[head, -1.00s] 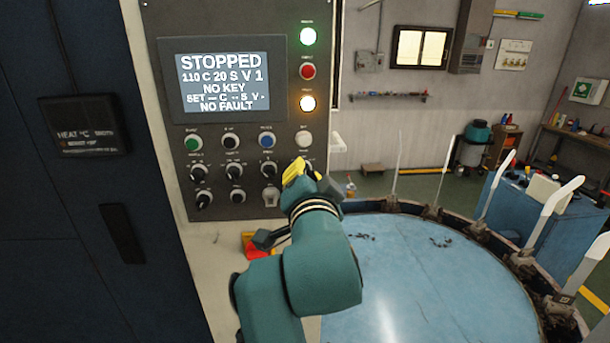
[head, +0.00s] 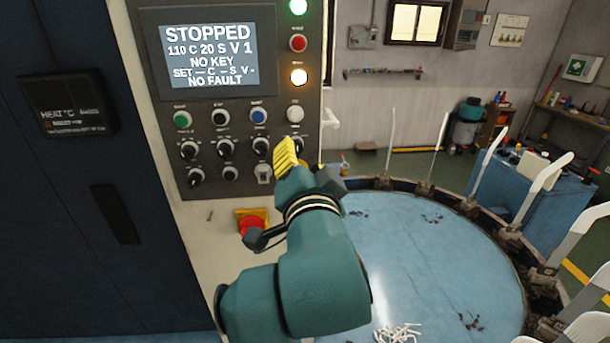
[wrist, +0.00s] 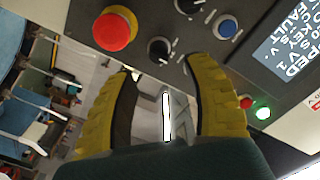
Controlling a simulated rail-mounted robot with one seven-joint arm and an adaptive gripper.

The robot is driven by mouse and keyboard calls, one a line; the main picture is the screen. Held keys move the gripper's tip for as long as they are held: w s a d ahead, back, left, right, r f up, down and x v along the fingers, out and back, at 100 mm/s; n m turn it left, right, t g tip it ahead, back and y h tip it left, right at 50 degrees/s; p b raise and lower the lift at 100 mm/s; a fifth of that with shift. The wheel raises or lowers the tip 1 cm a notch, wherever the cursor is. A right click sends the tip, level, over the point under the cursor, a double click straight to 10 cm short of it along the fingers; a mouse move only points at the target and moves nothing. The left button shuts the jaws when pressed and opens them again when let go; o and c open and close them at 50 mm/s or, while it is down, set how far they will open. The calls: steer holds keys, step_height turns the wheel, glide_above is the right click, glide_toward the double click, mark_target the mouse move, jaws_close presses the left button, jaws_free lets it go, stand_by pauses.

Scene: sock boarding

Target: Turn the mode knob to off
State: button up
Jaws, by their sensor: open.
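The control panel (head: 240,110) carries two rows of black selector knobs with white pointers, including an upper-row knob (head: 189,150). The knob labels are too small to read, so I cannot tell which is the mode knob. My gripper (head: 286,153), with yellow fingers, is in front of the panel's lower right and hides part of that row. In the wrist view my gripper (wrist: 158,66) is open, with a black knob (wrist: 159,50) just beyond and between its fingertips. Contact is not visible. Another black knob (wrist: 188,6) shows at the top edge.
A red emergency button (head: 251,224) sits below the panel, near my arm; it also shows in the wrist view (wrist: 115,28). The screen (head: 210,52) reads STOPPED, NO KEY, NO FAULT. A round blue table (head: 430,260) with upright white boards stands at the right.

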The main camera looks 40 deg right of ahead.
steer(key=v, duration=0.7)
stand_by(0.3)
steer(key=w+a+f+n+t+y, duration=0.3)
steer(key=a+n+y, duration=0.1)
steer(key=a, duration=0.7)
steer(key=s+a+r+n+t+y, duration=0.2)
steer(key=s+a+n+t+y, duration=0.15)
steer(key=a+n, duration=0.2)
steer(key=s+a+r+n+t+y, duration=0.2)
steer(key=a+r+n+y, duration=0.15)
steer(key=n, duration=0.35)
step_height(320, 180, up, 22)
steer(key=p, duration=2.3)
steer(key=shift+s+f, duration=0.1)
steer(key=shift+f, duration=0.05)
